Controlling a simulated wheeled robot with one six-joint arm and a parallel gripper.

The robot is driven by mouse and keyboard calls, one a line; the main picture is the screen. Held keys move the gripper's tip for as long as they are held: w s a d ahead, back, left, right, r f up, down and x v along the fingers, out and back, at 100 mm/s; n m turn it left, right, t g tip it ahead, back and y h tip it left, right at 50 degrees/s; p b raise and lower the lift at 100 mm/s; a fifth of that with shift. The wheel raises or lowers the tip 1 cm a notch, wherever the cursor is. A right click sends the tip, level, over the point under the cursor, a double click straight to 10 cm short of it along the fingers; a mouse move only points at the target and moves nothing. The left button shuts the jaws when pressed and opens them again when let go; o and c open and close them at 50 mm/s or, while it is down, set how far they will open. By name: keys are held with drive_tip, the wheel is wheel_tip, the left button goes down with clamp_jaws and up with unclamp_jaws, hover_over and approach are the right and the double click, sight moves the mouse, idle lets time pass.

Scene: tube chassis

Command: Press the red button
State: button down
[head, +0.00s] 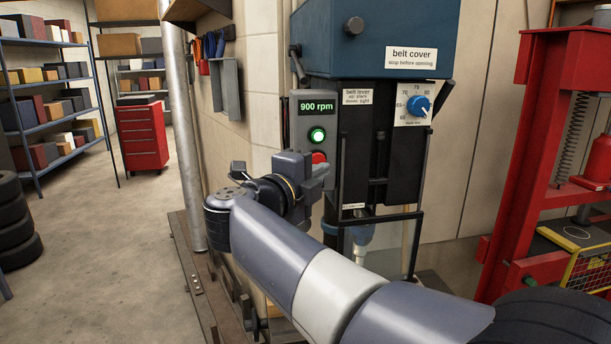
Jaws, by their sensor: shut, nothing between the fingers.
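The red button (319,156) is on the grey control box (330,115), below the lit green button (317,135) and a display that reads 900 rpm. My gripper (322,170) is in front of the lower part of the box, just below the red button in the picture, and hides the button's lower part. It is shut with nothing in it. I cannot tell whether its tips touch the button or the box.
A blue belt cover (350,35) sits above the box. A blue dial (418,105) and a belt lever label (357,97) are to its right. A red press frame (530,150) stands at the right. A grey pipe (183,130) rises at the left. Open floor (100,240) lies further left.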

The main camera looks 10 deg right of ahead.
sight(318, 159)
drive_tip(key=shift+w+a+p, duration=0.15)
drive_tip(key=shift+w+p, duration=0.15)
drive_tip(key=shift+w, duration=1.35)
drive_tip(key=shift+w+a+r+p, duration=0.1)
drive_tip(key=shift+w+r+p, duration=0.15)
drive_tip(key=shift+w+p, duration=0.3)
drive_tip(key=shift+s, duration=0.1)
